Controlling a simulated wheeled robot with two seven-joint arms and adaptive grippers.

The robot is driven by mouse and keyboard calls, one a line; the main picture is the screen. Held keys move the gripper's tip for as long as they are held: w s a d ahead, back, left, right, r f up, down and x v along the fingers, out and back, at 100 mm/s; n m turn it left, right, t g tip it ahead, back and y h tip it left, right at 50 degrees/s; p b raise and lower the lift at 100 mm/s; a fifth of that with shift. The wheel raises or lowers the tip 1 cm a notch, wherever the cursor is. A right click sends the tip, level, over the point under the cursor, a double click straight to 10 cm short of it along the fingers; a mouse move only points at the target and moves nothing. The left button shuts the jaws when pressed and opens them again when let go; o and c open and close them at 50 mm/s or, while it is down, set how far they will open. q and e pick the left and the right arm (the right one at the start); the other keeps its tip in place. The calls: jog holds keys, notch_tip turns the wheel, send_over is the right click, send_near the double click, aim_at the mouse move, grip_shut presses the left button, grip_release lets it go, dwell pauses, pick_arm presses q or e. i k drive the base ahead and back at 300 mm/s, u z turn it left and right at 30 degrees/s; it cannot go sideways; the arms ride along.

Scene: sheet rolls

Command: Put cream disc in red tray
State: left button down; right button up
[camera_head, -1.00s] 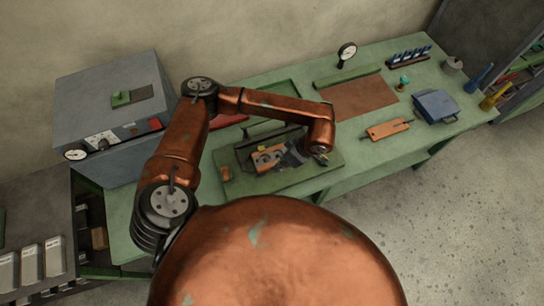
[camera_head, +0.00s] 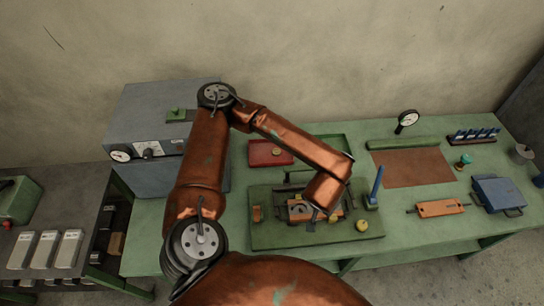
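A red tray (camera_head: 259,151) lies on the green bench behind my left forearm. A small tan or yellowish disc (camera_head: 277,152) lies in it. A yellowish round piece (camera_head: 361,225) lies on the green plate (camera_head: 280,238) at the right, and a similar small piece (camera_head: 333,218) shows by my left wrist. I cannot tell which of these is the cream disc. My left arm reaches in from the left and bends down over the sheet-roll device (camera_head: 299,213). My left gripper is mostly hidden under the wrist, so its opening is unclear. My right gripper is not in view.
A grey control box (camera_head: 150,150) stands at the left. A blue upright tool (camera_head: 376,187) stands at the plate's right. Further right are an orange plate (camera_head: 440,208), a blue case (camera_head: 499,194), a brown mat (camera_head: 413,167) and a dial gauge (camera_head: 407,120). The brown mat is clear.

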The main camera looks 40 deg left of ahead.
aim_at(264, 154)
jog(key=z, duration=1.6)
jog(key=i, duration=0.95)
jog(key=u, duration=2.7)
jog(key=i, duration=0.5)
jog(key=z, duration=0.05)
